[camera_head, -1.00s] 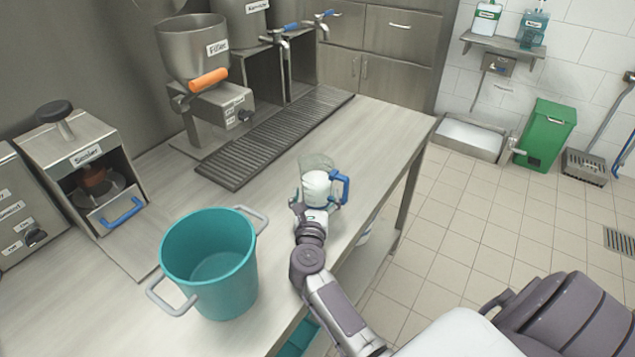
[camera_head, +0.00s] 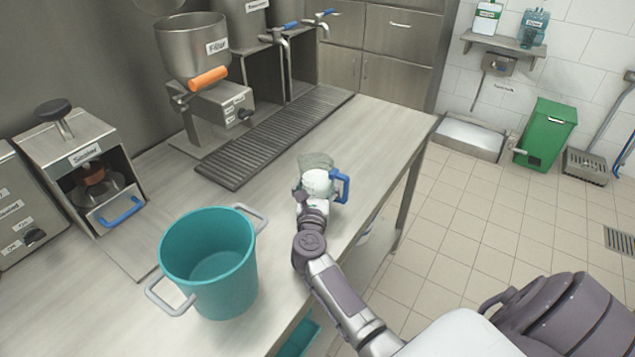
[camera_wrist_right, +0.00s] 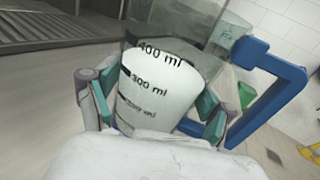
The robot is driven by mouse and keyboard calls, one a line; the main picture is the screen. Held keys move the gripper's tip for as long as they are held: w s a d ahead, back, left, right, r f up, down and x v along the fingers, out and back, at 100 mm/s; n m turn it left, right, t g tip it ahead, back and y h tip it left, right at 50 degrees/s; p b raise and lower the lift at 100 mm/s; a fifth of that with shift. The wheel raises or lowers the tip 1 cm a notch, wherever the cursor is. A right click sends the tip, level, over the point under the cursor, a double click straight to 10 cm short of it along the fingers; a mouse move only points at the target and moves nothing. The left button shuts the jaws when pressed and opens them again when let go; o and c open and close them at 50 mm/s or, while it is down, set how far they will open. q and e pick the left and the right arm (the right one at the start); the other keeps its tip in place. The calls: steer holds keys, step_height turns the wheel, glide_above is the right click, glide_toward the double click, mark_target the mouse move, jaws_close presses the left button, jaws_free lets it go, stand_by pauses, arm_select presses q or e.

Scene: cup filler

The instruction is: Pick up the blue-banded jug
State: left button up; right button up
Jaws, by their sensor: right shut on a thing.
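The jug (camera_head: 316,160) is a clear measuring jug with a blue handle (camera_head: 344,187), near the right part of the worktop. In the right wrist view the jug (camera_wrist_right: 175,50) shows black ml marks, a white area behind the marks and its blue handle (camera_wrist_right: 285,100) at the right. I cannot make out a separate blue band. My right gripper (camera_wrist_right: 155,100) is shut on the jug, with green-padded fingers on both sides of its body. In the head view my right gripper (camera_head: 314,192) hides the jug's lower part, so I cannot tell whether its base touches the worktop. My left gripper is out of view.
A teal bucket (camera_head: 207,262) with grey handles stands at the front left of the worktop (camera_head: 385,130). A drip grate (camera_head: 270,140), a filler (camera_head: 190,55) and a sealer (camera_head: 85,165) stand behind. The worktop's right edge is close to the jug.

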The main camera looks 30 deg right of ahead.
mark_target(320, 170)
steer(key=shift+r, duration=0.15)
steer(key=shift+r, duration=0.35)
steer(key=r, duration=0.2)
steer(key=r+p, duration=0.1)
steer(key=r, duration=0.1)
steer(key=shift+s+d, duration=0.2)
steer(key=shift+d, duration=0.2)
steer(key=s+d+r+p, duration=0.2)
steer(key=s+d+r, duration=0.4)
steer(key=d, duration=0.3)
